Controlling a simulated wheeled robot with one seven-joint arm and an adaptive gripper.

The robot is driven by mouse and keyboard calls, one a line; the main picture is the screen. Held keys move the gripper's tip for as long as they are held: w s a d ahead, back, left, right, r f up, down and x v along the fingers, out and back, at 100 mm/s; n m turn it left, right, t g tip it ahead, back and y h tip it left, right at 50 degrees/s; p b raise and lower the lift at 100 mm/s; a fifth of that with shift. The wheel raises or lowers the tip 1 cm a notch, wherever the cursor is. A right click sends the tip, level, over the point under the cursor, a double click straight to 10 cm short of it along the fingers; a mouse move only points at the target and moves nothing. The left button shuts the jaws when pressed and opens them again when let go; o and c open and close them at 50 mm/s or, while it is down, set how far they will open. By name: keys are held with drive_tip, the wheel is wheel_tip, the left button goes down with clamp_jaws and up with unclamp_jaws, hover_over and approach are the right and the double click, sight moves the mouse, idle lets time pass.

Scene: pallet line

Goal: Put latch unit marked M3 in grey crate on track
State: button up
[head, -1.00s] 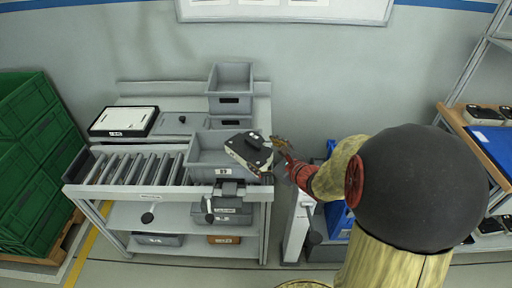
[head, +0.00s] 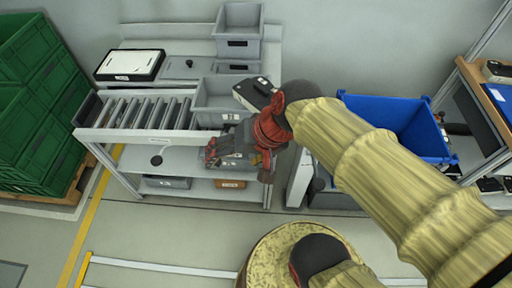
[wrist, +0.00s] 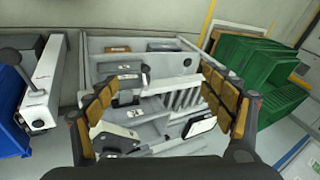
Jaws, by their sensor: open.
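The latch unit (head: 254,93), a pale block with a black top, lies tilted at the right end of the grey crate (head: 207,115) on the roller track. My arm hides part of it, so I cannot tell whether it rests inside or on the rim. Its marking is not readable. A pale block that looks like it shows beside the left finger in the wrist view (wrist: 114,139). My gripper (head: 238,163) is open and empty, in front of the track's front edge and below the crate in the head view. Its fingers stand wide apart in the wrist view (wrist: 172,85).
The roller track (head: 140,112) runs left of the crate. A black-rimmed tray with a white sheet (head: 131,63) and another grey crate (head: 238,30) stand behind. A blue bin (head: 410,125) is right of the bench, green crates (head: 35,110) left. Floor in front is open.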

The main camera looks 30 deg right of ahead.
drive_tip(key=s+d+r+n+h, duration=0.2)
drive_tip(key=d+r+n+h, duration=0.1)
drive_tip(key=d+n, duration=0.1)
drive_tip(key=shift+s+d+r+n+t, duration=0.2)
drive_tip(key=shift+d+r+n+t, duration=0.1)
drive_tip(key=shift+t, duration=0.1)
drive_tip(key=shift+o, duration=0.3)
idle(0.9)
